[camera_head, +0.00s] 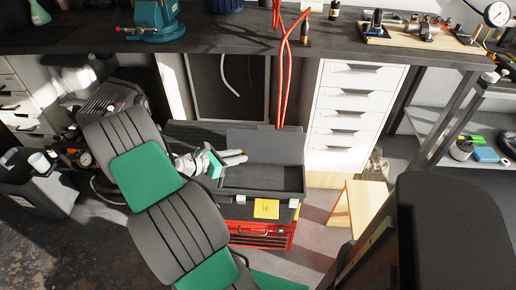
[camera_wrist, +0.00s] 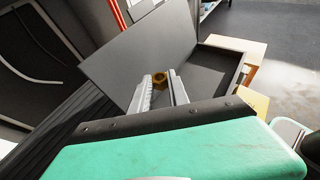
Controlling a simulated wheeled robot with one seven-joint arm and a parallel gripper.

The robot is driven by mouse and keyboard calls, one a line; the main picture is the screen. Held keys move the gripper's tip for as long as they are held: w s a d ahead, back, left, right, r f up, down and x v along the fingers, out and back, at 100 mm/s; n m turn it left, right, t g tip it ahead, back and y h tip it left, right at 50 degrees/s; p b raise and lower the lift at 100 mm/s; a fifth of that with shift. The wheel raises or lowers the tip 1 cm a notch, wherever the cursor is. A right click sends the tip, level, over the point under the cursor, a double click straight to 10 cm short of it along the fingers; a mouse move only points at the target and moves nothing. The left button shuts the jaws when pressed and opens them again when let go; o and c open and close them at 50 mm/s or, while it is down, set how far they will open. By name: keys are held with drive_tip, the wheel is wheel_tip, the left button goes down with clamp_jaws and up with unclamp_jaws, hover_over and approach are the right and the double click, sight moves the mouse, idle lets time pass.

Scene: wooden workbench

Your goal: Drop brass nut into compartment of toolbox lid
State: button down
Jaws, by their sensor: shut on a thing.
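My gripper (camera_head: 243,157) reaches from the left over the dark toolbox in the head view. Its fingers (camera_wrist: 161,88) are shut on the brass nut (camera_wrist: 160,76) in the wrist view, and the nut shows at their tips. The nut is too small to make out in the head view. The compartment (camera_head: 262,179) of the toolbox lid is a shallow, empty, dark tray with a raised flap (camera_head: 266,145) behind it. In the wrist view, the compartment (camera_wrist: 215,72) lies beyond and right of the fingertips. The nut appears above its near left part; exact height is unclear.
A yellow note (camera_head: 266,209) hangs on the toolbox front, above red drawers (camera_head: 262,235). Red cables (camera_head: 282,80) hang behind the toolbox. A white drawer cabinet (camera_head: 352,115) stands behind right, and a small wooden stool (camera_head: 362,205) to the right. The workbench (camera_head: 235,30) runs across the back.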

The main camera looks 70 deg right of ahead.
drive_tip(key=s+d+m+g+y+p, duration=0.1)
drive_tip(key=s+d+m+g+y, duration=0.15)
drive_tip(key=s, duration=0.55)
drive_tip(key=shift+h, duration=0.25)
drive_tip(key=f+b, duration=0.4)
drive_tip(key=b, duration=0.1)
drive_tip(key=a+f+b, duration=0.1)
drive_tip(key=f+b, duration=0.1)
drive_tip(key=shift+r, duration=0.1)
drive_tip(key=c, duration=1.2)
unclamp_jaws()
drive_tip(key=p+v, duration=0.1)
drive_tip(key=v, duration=0.6)
drive_tip(key=shift+w+a+r, duration=0.2)
drive_tip(key=shift+w+a, duration=0.05)
